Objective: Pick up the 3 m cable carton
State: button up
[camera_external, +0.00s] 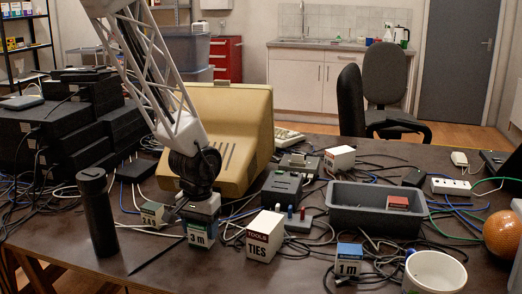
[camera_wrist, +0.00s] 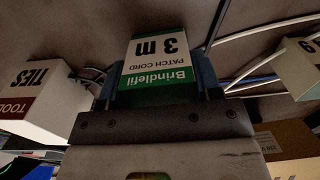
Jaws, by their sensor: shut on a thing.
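In the wrist view the carton (camera_wrist: 158,58) shows upside down, reading "Brindlefil PATCH CORD 3 m", between the fingers of my gripper (camera_wrist: 157,82). I cannot tell whether its base touches the table.
The TIES box (camera_external: 265,237) stands close on the right, and another small carton (camera_external: 153,214) close on the left. A black cylinder (camera_external: 98,215) stands further left. A grey bin (camera_external: 376,208), a 1 m carton (camera_external: 348,259) and a white cup (camera_external: 434,272) are to the right. Loose cables surround them.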

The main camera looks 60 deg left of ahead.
aim_at(197, 222)
jog(key=shift+r, duration=1.1)
jog(key=shift+s+d+r, duration=0.15)
jog(key=shift+s+r, duration=0.3)
jog(key=shift+r, duration=0.25)
jog(key=s+d, duration=0.1)
jog(key=s, duration=0.3)
jog(key=s+d+r, duration=0.1)
jog(key=s+d, duration=0.1)
jog(key=s, duration=0.3)
jog(key=s+d, duration=0.1)
jog(key=s, duration=0.4)
jog(key=shift+s+d+r, duration=0.15)
jog(key=shift+d, duration=0.2)
